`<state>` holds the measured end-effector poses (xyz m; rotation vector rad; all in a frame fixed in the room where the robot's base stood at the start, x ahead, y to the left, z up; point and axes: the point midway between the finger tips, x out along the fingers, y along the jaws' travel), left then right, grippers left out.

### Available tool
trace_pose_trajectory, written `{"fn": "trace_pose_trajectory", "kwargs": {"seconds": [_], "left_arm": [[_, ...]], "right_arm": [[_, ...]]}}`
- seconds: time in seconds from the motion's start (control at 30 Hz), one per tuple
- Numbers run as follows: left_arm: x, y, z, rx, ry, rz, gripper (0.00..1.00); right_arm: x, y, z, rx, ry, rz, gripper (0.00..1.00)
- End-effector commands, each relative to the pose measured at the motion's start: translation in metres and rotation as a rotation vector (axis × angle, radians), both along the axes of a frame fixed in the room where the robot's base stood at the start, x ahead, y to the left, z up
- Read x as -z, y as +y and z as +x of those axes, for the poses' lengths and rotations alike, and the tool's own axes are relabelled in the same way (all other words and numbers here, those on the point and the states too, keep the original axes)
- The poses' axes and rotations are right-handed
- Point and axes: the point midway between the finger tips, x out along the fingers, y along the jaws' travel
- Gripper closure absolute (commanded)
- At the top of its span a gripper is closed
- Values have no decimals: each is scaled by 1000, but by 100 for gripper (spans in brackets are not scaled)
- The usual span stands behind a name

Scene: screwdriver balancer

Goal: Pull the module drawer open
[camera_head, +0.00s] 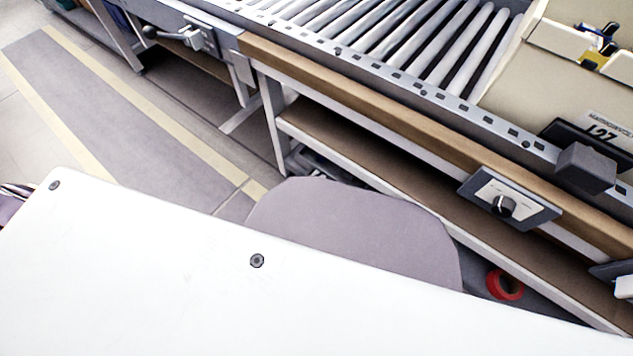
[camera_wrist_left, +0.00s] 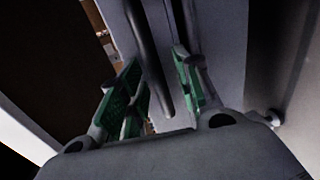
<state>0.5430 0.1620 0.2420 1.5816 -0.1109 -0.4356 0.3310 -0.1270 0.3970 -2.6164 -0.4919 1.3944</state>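In the left wrist view my left gripper (camera_wrist_left: 157,62) has its two fingers with green pads spread apart. A dark round bar (camera_wrist_left: 148,50), which looks like a handle, runs between them in front of a grey surface (camera_wrist_left: 222,45). I see a gap between the bar and the right finger; contact with the left finger is unclear. In the head view I cannot make out the gripper or the module drawer, and a large white panel (camera_head: 150,260) fills the foreground. My right gripper is not in view.
A roller conveyor (camera_head: 430,40) with a wooden edge runs across the head view. A knob panel (camera_head: 508,200) and a dark grey block (camera_head: 585,168) are at right. A red tape roll (camera_head: 505,284) lies below, and a grey rounded seat-like surface (camera_head: 355,228) stands before the shelf.

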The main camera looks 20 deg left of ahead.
Motion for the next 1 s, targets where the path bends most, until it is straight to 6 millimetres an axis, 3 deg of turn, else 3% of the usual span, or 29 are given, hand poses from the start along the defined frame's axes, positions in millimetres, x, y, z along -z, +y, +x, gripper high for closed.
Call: {"fn": "trace_pose_trajectory", "kwargs": {"seconds": [0.17,0.47,1.0], "left_arm": [[0,0,0,0,0,0,66],[0,0,0,0,0,0,100],[0,5,-8,0,2,1,100]], "right_arm": [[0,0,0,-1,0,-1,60],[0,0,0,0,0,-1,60],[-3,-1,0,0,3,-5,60]]}}
